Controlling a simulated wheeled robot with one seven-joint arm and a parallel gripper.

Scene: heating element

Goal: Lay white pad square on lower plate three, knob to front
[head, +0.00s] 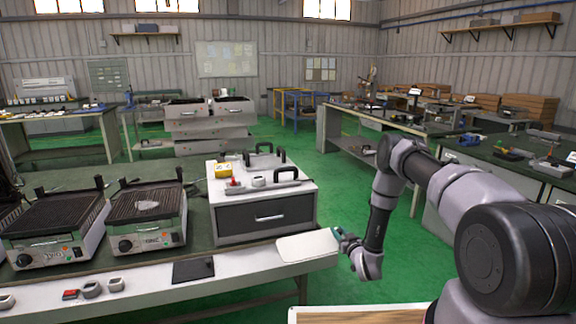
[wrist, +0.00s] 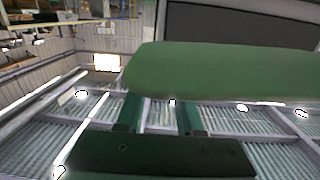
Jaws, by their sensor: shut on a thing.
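The white pad (head: 305,247) is a flat plate with rounded corners, held out over the front right of the bench. My gripper (head: 343,238) is shut on its right end. In the wrist view the pad (wrist: 225,78) looks green and stretches away beyond my fingers (wrist: 160,113). The knob is hidden or too small to make out. Two contact grills with dark ribbed plates stand at the left, a nearer-left one (head: 52,218) and one beside it (head: 147,203). A pale patch shows on the second one's plate. I cannot tell which is plate three.
A black flat piece (head: 193,270) and small grey parts (head: 91,289) lie along the bench's front strip. Green floor is open beyond the bench.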

